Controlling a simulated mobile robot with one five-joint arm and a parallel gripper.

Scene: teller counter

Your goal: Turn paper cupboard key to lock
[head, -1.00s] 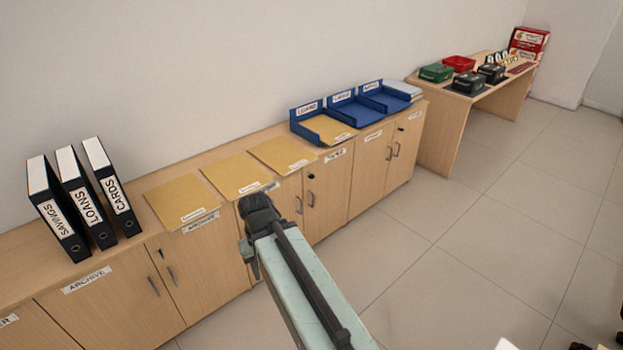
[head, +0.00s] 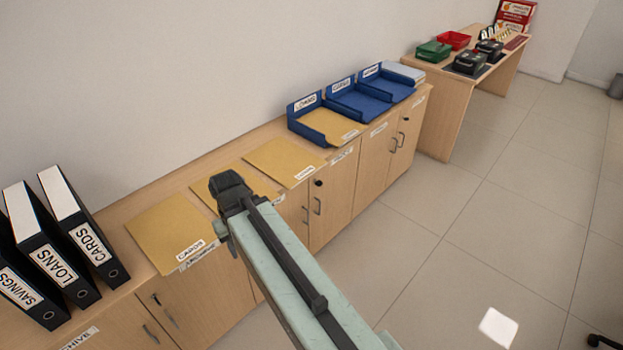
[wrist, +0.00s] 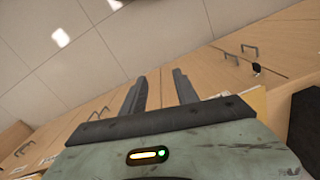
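Wooden cupboards run along the wall. One door with a handle (head: 317,206) has a dark key or lock (head: 319,183) near its top. The label above it (head: 342,155) is too small to read surely, so I cannot tell which cupboard is the paper one. Another dark lock (head: 406,119) shows on the far right door, and one (head: 155,298) at lower left. My gripper (head: 228,187) is over the counter's front edge by the envelopes, apart from the locks. In the wrist view its two fingers (wrist: 160,88) are apart and empty. A dark lock (wrist: 256,69) shows right of them.
Black binders (head: 55,245) stand at the left of the cupboard top. Yellow envelopes (head: 165,228) and blue trays (head: 352,102) lie along it. A desk (head: 445,95) with boxes stands at the far right. The tiled floor (head: 480,220) in front is clear.

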